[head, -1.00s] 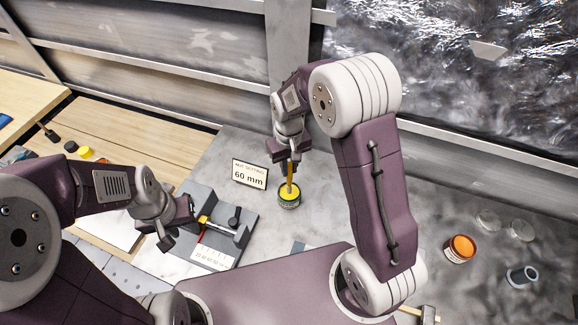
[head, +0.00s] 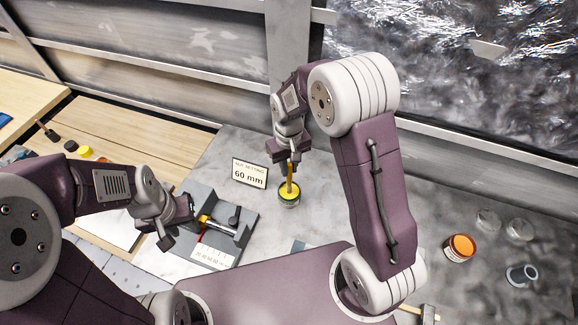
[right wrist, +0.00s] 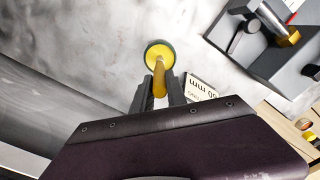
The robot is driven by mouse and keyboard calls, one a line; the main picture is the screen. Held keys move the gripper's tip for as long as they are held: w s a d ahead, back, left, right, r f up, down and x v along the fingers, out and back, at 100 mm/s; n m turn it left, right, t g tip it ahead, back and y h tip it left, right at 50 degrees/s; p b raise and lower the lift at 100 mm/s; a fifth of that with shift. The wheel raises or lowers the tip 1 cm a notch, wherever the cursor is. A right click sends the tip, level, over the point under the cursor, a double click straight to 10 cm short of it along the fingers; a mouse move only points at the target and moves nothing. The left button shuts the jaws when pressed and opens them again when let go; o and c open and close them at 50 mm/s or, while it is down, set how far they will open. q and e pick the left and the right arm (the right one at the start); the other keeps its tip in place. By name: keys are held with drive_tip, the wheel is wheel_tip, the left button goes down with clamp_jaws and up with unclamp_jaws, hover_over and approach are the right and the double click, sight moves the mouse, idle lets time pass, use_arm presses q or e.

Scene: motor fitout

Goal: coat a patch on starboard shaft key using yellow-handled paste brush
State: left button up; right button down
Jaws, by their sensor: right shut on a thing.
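My right gripper (head: 289,171) is shut on the yellow-handled paste brush (head: 290,181), held roughly upright. The brush's lower end is in an open jar of yellow paste (head: 289,202), so its bristles are hidden. In the right wrist view, the brush handle (right wrist: 160,79) runs from between the fingers to the round yellow jar (right wrist: 160,51). My left gripper (head: 177,226) appears open beside a dark grey fixture (head: 240,214), with its fingers apart. A brass-coloured piece (head: 204,219) and a rod lie in the fixture. I cannot make out which part is the starboard shaft key.
A "60 mm" sign (head: 250,173) stands left of the jar. A white scale plate (head: 212,255) lies in front of the fixture. An orange-topped jar (head: 460,247), a grey cup (head: 522,275) and clear discs are at the right. Bare metal bench lies between.

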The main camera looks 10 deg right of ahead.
idle(0.4)
wheel_tip(320, 180, up, 7)
drive_tip(key=p, duration=0.6)
drive_tip(key=shift+p, duration=0.3)
